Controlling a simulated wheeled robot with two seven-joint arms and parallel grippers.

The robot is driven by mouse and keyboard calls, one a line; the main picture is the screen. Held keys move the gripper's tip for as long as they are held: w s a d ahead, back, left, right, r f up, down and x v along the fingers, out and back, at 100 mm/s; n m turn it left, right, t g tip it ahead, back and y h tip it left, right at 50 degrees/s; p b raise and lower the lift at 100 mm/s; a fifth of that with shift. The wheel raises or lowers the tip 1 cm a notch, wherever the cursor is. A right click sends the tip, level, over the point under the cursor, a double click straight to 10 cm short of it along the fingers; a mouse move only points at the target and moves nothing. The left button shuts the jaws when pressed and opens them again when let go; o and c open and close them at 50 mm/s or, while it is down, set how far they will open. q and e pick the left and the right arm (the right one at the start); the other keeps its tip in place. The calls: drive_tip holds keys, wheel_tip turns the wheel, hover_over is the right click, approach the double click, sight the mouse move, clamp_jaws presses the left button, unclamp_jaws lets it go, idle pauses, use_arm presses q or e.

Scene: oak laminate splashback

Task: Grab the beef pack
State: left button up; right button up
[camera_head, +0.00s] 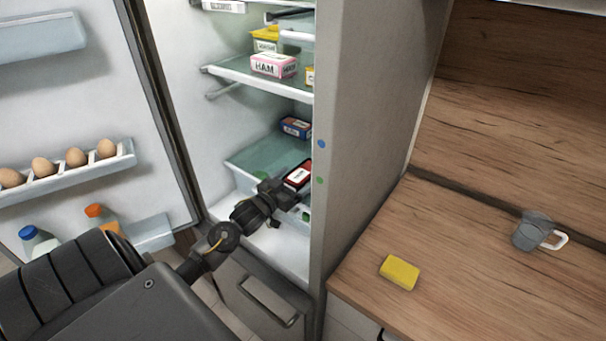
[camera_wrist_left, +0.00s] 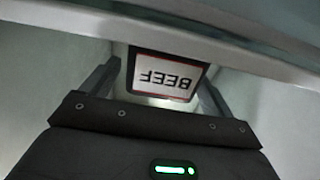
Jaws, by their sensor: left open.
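The beef pack (camera_wrist_left: 160,76) shows upside down in the left wrist view, with a white label reading BEEF and a dark red border. It lies between the two spread fingers of my left gripper (camera_wrist_left: 158,88), with a gap visible on each side. In the head view a red and black pack (camera_head: 300,175) sits low in the open fridge, right at the tip of my left gripper (camera_head: 284,188). The gripper partly hides it. My right gripper is in neither view.
A glass shelf (camera_head: 225,70) with a ham pack (camera_head: 274,65) is above, and a blue pack (camera_head: 296,127) sits behind. The fridge side wall (camera_head: 365,130) bounds the right. The open door (camera_head: 70,120) holds eggs. A sponge (camera_head: 399,272) and mug (camera_head: 533,231) are on the counter.

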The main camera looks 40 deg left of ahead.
use_arm(q)
drive_tip(key=shift+w, duration=1.25)
drive_tip(key=shift+s, duration=0.1)
drive_tip(key=shift+c, duration=0.9)
drive_tip(key=c, duration=1.2)
